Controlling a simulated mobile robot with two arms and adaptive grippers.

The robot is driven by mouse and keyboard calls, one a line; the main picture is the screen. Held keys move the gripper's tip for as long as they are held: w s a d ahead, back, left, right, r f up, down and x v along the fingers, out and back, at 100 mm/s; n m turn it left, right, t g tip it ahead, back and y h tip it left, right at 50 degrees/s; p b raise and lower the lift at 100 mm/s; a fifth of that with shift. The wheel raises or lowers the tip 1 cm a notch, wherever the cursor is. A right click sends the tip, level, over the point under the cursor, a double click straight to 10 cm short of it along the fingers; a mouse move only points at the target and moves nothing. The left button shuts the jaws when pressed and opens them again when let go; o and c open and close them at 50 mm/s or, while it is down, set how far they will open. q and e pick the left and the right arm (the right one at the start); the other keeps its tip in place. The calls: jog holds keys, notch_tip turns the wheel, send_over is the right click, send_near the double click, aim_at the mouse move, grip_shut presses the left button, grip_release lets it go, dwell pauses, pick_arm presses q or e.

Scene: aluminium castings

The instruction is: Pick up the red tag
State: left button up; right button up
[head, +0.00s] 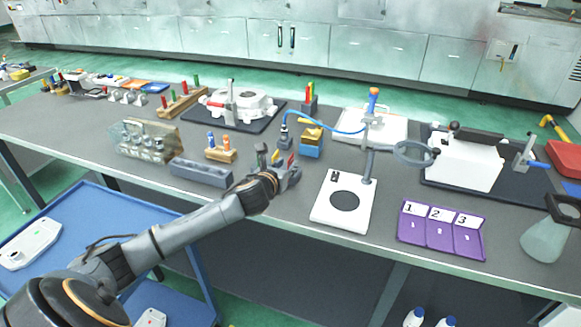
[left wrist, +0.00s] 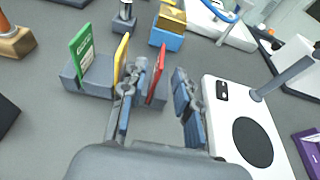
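The red tag (left wrist: 157,60) stands upright at the right end of a grey slotted holder (left wrist: 97,80), beside a yellow tag (left wrist: 122,55) and a green tag (left wrist: 82,52). My left gripper (left wrist: 155,95) is open, its fingers apart. The left finger is close to the yellow and red tags, and the right finger is to the right of the red tag. The red tag shows between the fingers, with a clear gap to the right one; I cannot tell whether the left one touches it. In the head view the red tag (head: 291,160) shows just above my left gripper (head: 288,178). My right gripper is out of view.
A white plate stand (head: 325,212) with a black disc and a ring post is close on the right. A yellow and blue block (head: 310,150) stands behind the tags. A long grey block (head: 200,173) lies to the left. A purple numbered tray (head: 412,236) is farther right.

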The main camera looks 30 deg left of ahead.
pick_arm(q)
jog(key=x, duration=0.4)
jog(key=shift+w+a+r, duration=0.15)
jog(key=shift+w+r, duration=0.05)
jog(key=shift+w, duration=0.1)
grip_shut()
